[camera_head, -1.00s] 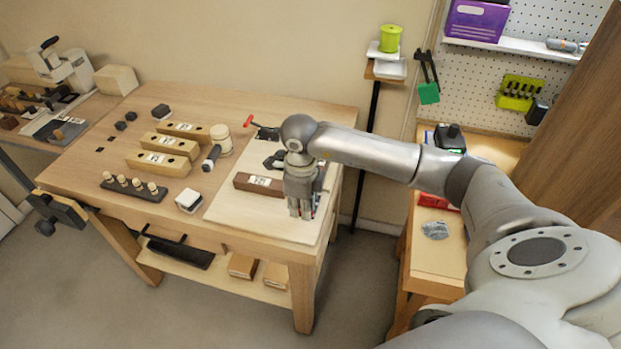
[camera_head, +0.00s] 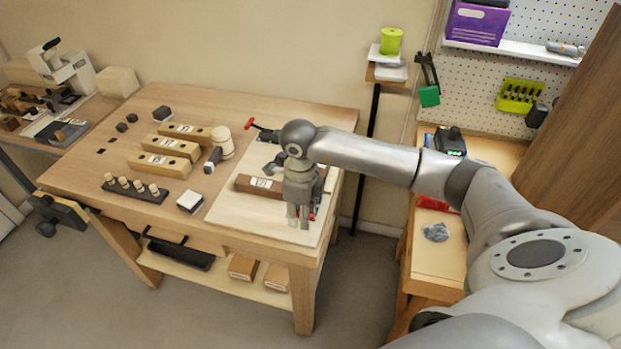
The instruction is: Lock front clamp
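My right gripper (camera_head: 299,217) points down over the front right of the pale board (camera_head: 250,218) on the bench. Its fingertips show a narrow gap, but I cannot tell whether they are open or shut on something. A small red part of the front clamp (camera_head: 312,217) shows just beside the fingertips; the rest of that clamp is hidden behind the gripper. A back clamp with a red handle (camera_head: 249,123) stands at the board's far edge, its handle raised and tilted. A dark brown block with a white label (camera_head: 256,185) lies on the board between them. My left gripper is not in view.
Left of the board are a mallet (camera_head: 219,146), labelled wooden blocks (camera_head: 160,164), a dark peg rack (camera_head: 136,189) and a small white-topped block (camera_head: 190,201). A post with a green spool (camera_head: 390,41) stands behind my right arm. A side bench (camera_head: 440,262) is at right.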

